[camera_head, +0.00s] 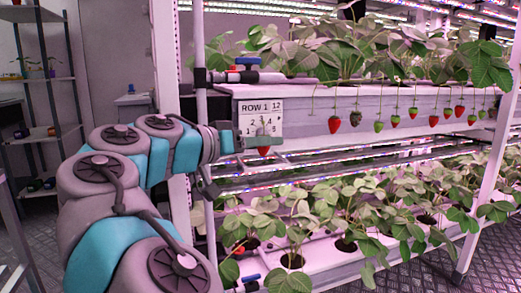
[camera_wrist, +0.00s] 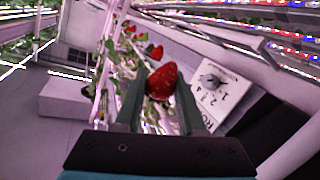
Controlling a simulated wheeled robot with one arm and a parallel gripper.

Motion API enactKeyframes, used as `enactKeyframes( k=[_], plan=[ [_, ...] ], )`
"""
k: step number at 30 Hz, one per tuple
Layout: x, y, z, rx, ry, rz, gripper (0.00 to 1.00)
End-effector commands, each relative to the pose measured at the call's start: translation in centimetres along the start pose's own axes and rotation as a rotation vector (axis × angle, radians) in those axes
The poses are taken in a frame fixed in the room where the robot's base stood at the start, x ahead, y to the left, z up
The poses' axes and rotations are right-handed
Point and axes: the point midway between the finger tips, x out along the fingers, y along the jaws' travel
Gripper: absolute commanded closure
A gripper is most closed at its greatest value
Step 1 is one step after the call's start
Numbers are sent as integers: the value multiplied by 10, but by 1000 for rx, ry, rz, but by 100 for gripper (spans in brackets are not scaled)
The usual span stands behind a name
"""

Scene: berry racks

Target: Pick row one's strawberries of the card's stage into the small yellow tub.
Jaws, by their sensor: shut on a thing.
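My gripper (camera_head: 264,143) is shut on a red strawberry (camera_head: 263,151), just in front of the ROW 1 card. In the wrist view the red strawberry (camera_wrist: 162,80) sits between the two fingers of my gripper (camera_wrist: 160,92). The white card (camera_head: 252,105) on the rack's front end reads ROW 1 and bears numbers; its lower part is partly hidden by my gripper. It also shows tilted in the wrist view (camera_wrist: 222,98). Several strawberries hang in a line along the upper trough, including a red one (camera_head: 334,124), a dark one (camera_head: 355,118) and a green one (camera_head: 378,126). I see no yellow tub.
The upper trough (camera_head: 310,106) runs away to the right, with leaves above it. A lower trough (camera_head: 330,262) holds leafy plants. A white rack post (camera_head: 487,160) stands at the right. Shelves (camera_head: 45,80) stand at the far left. Floor shows at the lower right.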

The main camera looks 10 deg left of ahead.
Motion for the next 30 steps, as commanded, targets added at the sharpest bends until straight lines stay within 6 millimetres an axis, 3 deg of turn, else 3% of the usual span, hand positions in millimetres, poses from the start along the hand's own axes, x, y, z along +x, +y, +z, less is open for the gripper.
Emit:
enactKeyframes(
  k=[14, 30],
  plan=[
    [-3, 10, 4, -1, -2, 1, 79],
    [-13, 32, -58, -1, -1, 1, 79]
  ],
)
